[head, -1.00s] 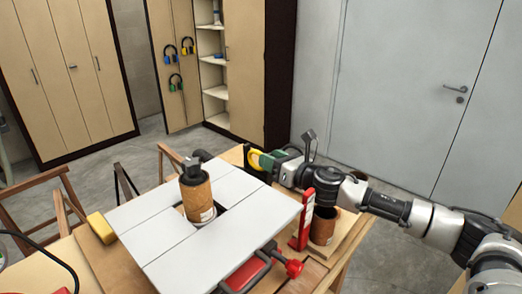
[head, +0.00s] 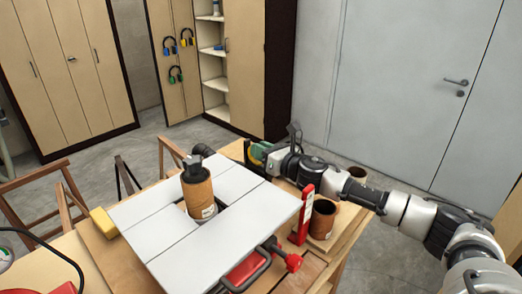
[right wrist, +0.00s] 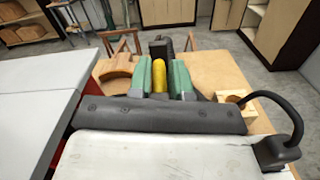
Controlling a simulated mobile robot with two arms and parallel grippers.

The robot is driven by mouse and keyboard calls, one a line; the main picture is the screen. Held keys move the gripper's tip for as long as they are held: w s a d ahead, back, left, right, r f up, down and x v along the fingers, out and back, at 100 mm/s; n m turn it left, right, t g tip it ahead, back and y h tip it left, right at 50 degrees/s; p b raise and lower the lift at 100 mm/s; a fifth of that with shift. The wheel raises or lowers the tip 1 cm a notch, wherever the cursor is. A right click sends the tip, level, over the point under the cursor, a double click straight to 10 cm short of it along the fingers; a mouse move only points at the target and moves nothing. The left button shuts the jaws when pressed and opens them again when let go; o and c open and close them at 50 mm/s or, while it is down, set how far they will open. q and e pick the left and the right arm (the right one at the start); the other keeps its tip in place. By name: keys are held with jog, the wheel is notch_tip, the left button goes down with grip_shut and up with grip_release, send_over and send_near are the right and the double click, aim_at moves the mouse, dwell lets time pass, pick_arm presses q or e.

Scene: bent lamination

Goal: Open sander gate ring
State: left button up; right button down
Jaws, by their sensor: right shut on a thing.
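The sander has a pale grey split table (head: 245,227). A brown drum (head: 198,194) with a dark top stands upright in its middle opening. My right gripper (head: 258,153) is past the table's far right corner. In the right wrist view, its green fingers (right wrist: 161,80) are shut on a yellow part (right wrist: 159,74), with a dark piece (right wrist: 160,47) just beyond. The yellow part is mostly hidden in the head view, and I cannot tell whether it belongs to the gate ring. My left gripper is not in view.
A red upright (head: 305,213) and a brown cup (head: 323,218) stand right of the sander. A red clamp (head: 250,268) is at its front. A yellow block (head: 103,222) lies at the left. A small wooden block (right wrist: 235,98) sits right of my right gripper's fingers.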

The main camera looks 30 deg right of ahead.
jog(key=shift+r, duration=0.1)
notch_tip(320, 180, up, 7)
jog(key=p, duration=0.6)
jog(key=shift+a+f+p, duration=0.1)
jog(key=shift+f+p, duration=0.1)
jog(key=shift+p, duration=0.2)
jog(key=shift+f, duration=0.1)
jog(key=c, duration=1.1)
grip_release()
jog(key=shift+s, duration=0.1)
